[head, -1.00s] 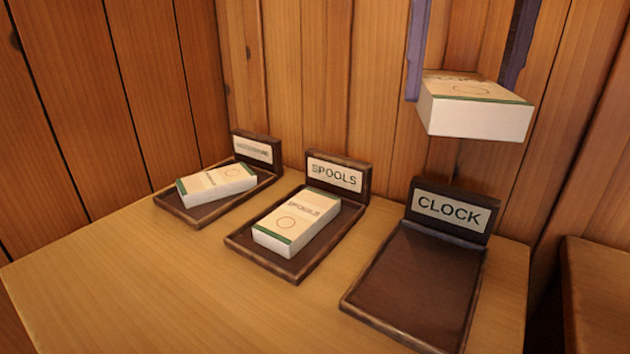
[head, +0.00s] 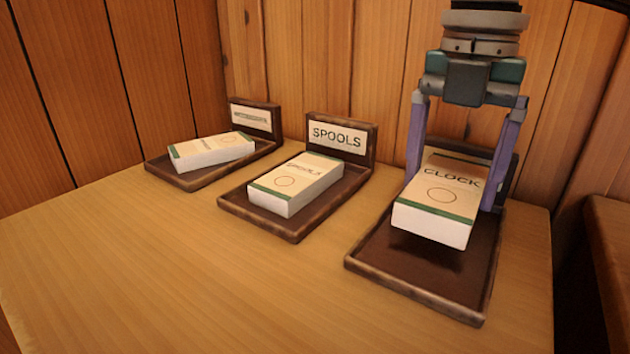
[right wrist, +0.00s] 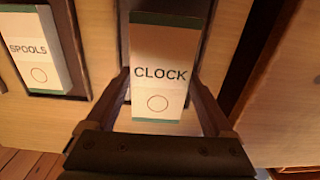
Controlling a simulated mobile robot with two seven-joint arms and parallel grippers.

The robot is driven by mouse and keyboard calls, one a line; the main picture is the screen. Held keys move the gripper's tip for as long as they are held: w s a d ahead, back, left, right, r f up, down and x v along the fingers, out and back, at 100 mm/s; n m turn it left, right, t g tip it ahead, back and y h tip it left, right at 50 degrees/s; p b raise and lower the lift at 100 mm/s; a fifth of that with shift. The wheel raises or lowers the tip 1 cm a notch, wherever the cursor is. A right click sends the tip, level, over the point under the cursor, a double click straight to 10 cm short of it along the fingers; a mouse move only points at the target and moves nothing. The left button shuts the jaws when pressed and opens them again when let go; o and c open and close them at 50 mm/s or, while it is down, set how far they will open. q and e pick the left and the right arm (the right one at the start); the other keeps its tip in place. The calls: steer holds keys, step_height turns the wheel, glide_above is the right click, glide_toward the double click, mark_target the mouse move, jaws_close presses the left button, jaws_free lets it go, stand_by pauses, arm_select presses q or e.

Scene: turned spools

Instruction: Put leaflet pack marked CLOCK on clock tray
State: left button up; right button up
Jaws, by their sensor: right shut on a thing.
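The leaflet pack marked CLOCK (head: 437,205) is white and cream with a green band. My right gripper (head: 457,192) is shut on it from both sides and holds it over the clock tray (head: 405,278). A dark shadow lies on the tray below the pack's near end, so it seems a little above the tray floor. The pack hides most of the tray's sign. In the right wrist view the pack (right wrist: 160,95) sits between the fingers, with CLOCK readable. My left gripper is not in view.
The spools tray (head: 290,231) holds a pack marked SPOOLS (head: 297,184). A third tray (head: 185,184) at the left holds another pack (head: 212,150), its sign too blurred to read. Wood-plank walls stand close behind. The table front is clear.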

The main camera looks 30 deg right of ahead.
steer(key=shift+f+b, duration=0.45)
steer(key=shift+f, duration=1.85)
steer(key=shift+f, duration=0.2)
steer(key=o, duration=1.2)
steer(key=shift+o, duration=0.2)
steer(key=shift+r, duration=0.1)
